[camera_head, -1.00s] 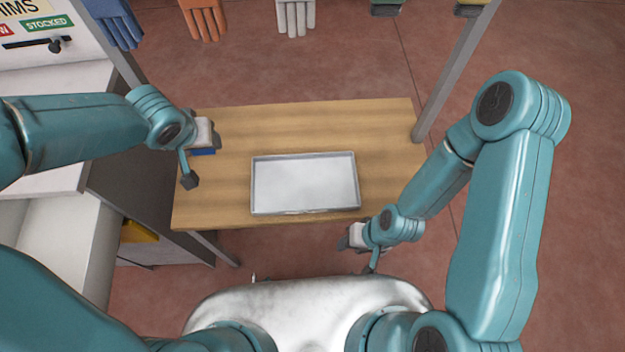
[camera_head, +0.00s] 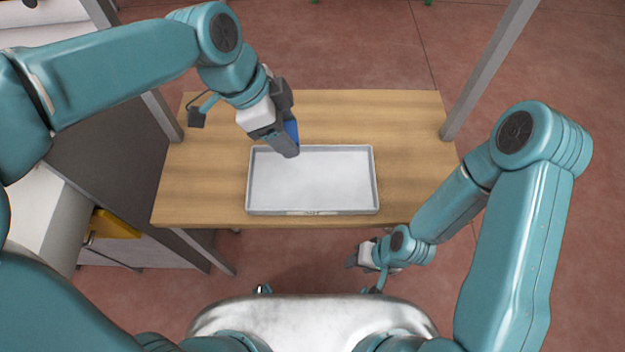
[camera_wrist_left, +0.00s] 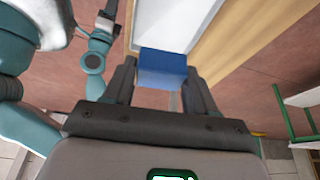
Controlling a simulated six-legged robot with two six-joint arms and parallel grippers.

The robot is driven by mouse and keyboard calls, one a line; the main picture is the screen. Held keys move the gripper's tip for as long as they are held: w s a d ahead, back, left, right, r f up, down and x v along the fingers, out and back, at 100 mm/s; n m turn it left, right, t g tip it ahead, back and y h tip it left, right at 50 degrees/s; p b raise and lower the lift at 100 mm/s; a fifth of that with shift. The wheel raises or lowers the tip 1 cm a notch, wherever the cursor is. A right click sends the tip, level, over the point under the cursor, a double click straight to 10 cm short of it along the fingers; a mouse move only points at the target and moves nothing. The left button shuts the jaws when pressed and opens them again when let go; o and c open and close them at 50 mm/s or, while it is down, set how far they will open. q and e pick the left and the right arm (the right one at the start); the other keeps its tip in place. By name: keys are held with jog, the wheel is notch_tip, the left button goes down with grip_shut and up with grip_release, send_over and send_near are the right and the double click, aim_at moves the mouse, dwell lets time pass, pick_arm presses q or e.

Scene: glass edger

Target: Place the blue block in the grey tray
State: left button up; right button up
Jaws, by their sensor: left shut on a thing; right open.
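The blue block (camera_head: 291,130) is between the fingers of my left gripper (camera_head: 288,140), which is shut on it near the back left edge of the tray. In the left wrist view the blue block (camera_wrist_left: 162,69) sits between both fingers, with part of the tray (camera_wrist_left: 165,25) beyond it. The grey tray (camera_head: 312,180) lies empty on the wooden table. I cannot tell the exact height of the block above it. My right gripper (camera_head: 362,256) is open and empty, in front of the table's front edge.
The wooden table (camera_head: 410,120) is otherwise clear around the tray. A grey post (camera_head: 490,70) stands at its back right and another (camera_head: 162,115) at its back left. A cabinet with a yellow item (camera_head: 115,224) is on the left.

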pick_arm(q)
jog(key=shift+s+d+m, duration=0.1)
jog(key=shift+d+m, duration=0.4)
jog(key=b, duration=0.2)
send_over(303, 192)
jog(key=a, duration=0.2)
jog(key=f, duration=1.4)
jog(key=shift+s+d+f, duration=0.1)
jog(key=shift+d, duration=0.15)
notch_tip(303, 192, down, 5)
jog(key=shift+f, duration=0.1)
jog(key=o, duration=0.7)
jog(key=shift+f+b, duration=0.1)
jog(key=shift+b, duration=0.2)
jog(key=shift+o, duration=0.3)
